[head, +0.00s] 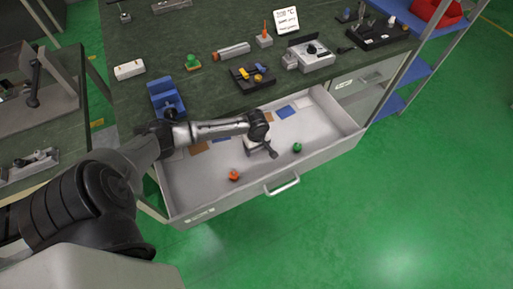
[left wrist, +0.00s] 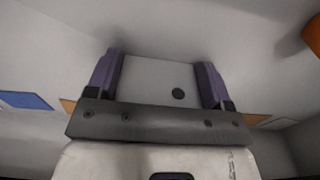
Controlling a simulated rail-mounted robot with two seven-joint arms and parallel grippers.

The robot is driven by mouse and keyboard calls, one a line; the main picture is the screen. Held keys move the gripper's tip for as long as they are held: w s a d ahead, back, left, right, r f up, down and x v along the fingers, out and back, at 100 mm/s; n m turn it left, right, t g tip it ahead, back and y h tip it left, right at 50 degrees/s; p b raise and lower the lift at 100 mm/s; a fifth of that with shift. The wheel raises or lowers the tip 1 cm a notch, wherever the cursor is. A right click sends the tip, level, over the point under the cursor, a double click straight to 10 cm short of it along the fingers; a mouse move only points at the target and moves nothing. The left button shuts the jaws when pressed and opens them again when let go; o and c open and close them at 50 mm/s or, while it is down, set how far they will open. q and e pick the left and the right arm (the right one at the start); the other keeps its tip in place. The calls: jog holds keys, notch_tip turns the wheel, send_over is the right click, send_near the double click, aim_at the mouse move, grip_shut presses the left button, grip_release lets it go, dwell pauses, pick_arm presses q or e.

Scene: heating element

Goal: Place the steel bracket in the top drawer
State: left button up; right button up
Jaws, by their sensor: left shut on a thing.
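The top drawer (head: 228,201) is pulled out from under the green-topped workbench. My left gripper (head: 264,148) reaches over the bench edge and is inside the drawer's opening in the head view. In the left wrist view my left gripper (left wrist: 160,75) is shut on the steel bracket (left wrist: 152,80), a flat grey plate with a dark round hole, held between two purple-grey fingers. The bracket is hard to make out in the head view. I cannot tell whether it touches the drawer floor. My right gripper is not in view.
An orange-red knobbed piece (head: 234,175) and a green one (head: 297,147) lie in the drawer. Coloured patches, one blue (head: 286,112), line its back. A blue holder (head: 167,99) and a grey device (head: 308,57) stand on the bench. The drawer's front right area is clear.

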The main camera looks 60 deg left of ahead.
pick_arm(q)
jog(key=shift+w, duration=0.1)
jog(key=o, duration=1.1)
jog(key=shift+f, duration=0.15)
jog(key=shift+r, duration=0.25)
notch_tip(320, 180, up, 11)
jog(key=p, duration=0.4)
jog(key=shift+f, duration=0.15)
jog(key=shift+r, duration=0.6)
